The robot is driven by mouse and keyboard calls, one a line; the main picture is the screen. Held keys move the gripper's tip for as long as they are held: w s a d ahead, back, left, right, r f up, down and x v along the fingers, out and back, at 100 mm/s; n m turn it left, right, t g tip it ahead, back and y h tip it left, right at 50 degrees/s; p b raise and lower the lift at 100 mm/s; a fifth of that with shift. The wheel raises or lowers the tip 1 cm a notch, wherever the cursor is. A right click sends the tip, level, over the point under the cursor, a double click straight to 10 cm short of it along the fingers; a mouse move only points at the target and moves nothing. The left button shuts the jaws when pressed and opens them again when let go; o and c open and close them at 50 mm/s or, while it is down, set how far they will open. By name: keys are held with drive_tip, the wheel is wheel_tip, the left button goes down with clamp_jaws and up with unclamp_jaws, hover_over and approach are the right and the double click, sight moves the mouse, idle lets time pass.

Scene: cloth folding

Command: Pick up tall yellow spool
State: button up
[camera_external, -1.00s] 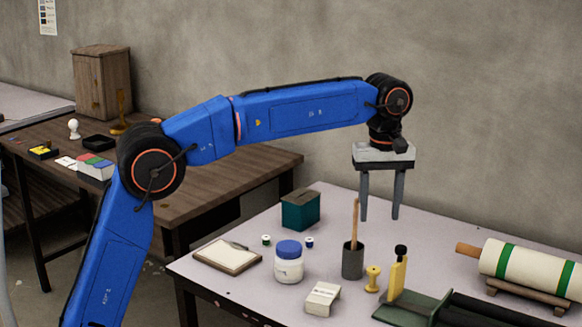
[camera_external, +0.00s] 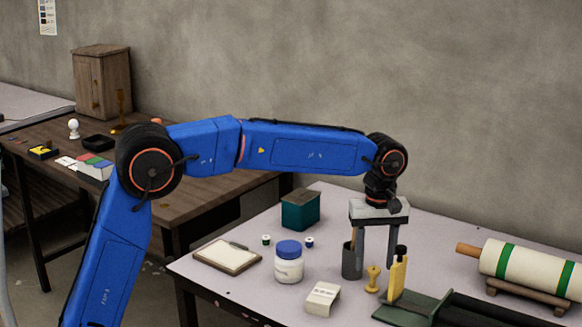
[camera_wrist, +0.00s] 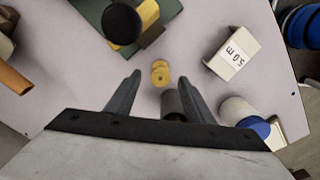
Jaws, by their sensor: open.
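The tall yellow spool (camera_external: 373,279) stands upright on the light table, right of the dark cup and left of the yellow-bodied tool. In the wrist view the spool (camera_wrist: 160,73) shows just beyond and between the two fingertips. My gripper (camera_external: 374,266) points down, open and empty, with its fingers around the spool's position in the picture; I cannot tell the exact depth between them. In the wrist view my gripper (camera_wrist: 160,75) has its fingers spread wide. The dark cup (camera_external: 352,261) with a stick stands close by the left finger.
A yellow tool with black knob (camera_external: 398,273) stands close on the right by a green base (camera_external: 413,306). A white box (camera_external: 322,298), blue-lidded jar (camera_external: 289,262) and teal box (camera_external: 300,210) lie left. A striped roll (camera_external: 530,268) is right.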

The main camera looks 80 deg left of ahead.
sight(377, 273)
drive_tip(key=shift+f, duration=1.75)
drive_tip(key=c, duration=1.1)
